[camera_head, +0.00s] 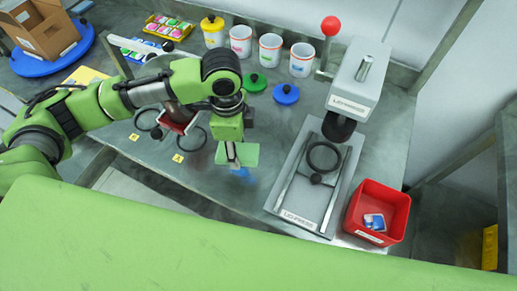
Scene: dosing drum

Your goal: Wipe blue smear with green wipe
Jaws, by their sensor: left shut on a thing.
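My left gripper (232,155) reaches down from above at the middle of the grey table (280,118). It is shut on the green wipe (248,155), a flat light-green piece that shows on both sides of the fingers. The blue smear (243,176) shows on the table just below the wipe's near edge in the picture; part of it may be hidden under the wipe. I cannot tell whether the wipe touches the table. My right gripper is not in view.
A lid press (355,80) with a red ball knob and a grey base stands to the right. A red bin (377,212) is at the front right. White cups (270,50), a green lid (255,82) and a blue lid (286,94) are behind. Black rings lie left of the gripper.

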